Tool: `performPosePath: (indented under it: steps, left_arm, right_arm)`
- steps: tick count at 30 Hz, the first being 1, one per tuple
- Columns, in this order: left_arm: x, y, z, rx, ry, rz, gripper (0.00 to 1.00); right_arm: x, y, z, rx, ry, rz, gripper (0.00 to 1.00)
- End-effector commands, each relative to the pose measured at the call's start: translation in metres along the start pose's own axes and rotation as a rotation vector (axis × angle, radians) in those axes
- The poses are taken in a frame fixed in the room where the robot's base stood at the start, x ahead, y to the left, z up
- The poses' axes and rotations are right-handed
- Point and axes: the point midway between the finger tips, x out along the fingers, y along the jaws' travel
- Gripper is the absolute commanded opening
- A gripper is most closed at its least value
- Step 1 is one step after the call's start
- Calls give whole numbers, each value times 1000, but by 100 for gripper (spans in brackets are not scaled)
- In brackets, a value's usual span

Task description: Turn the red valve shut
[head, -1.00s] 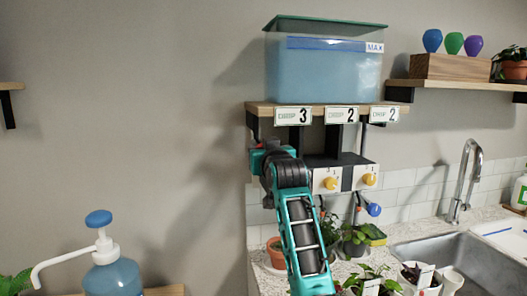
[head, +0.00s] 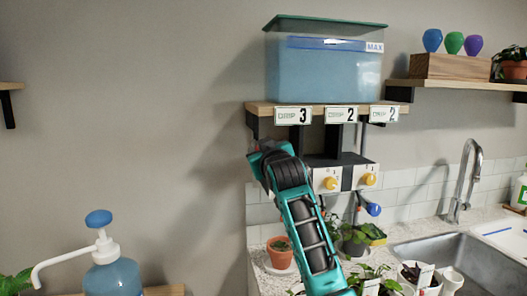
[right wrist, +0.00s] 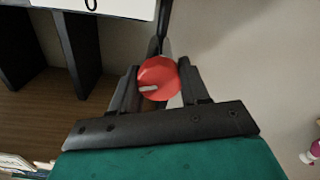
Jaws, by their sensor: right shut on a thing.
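In the right wrist view the red valve (right wrist: 160,74) is a round knob with a white mark that points left in the picture. My right gripper (right wrist: 158,82) has one dark finger on each side of the knob and is shut on it. In the head view my teal and black right arm reaches up to the left end of the valve row and hides the red valve. Two yellow valves (head: 331,183) on white plates sit to the right of it, under the shelf. My left gripper is in neither view.
A lidded tank of blue water (head: 322,78) stands on the shelf above, over drip labels (head: 293,115). Potted plants (head: 280,252) stand on the counter below, beside a sink (head: 460,262) and tap. A pump bottle (head: 110,275) stands at lower left.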

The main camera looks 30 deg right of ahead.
Motion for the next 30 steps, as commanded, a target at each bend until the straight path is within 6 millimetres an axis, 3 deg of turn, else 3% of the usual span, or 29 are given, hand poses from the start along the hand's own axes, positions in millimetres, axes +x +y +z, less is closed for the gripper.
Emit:
performPosePath:
  steps: [30]
  left_arm:
    - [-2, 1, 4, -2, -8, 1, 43]
  right_arm:
    - [0, -2, -1, -955, 5, 5, 15]
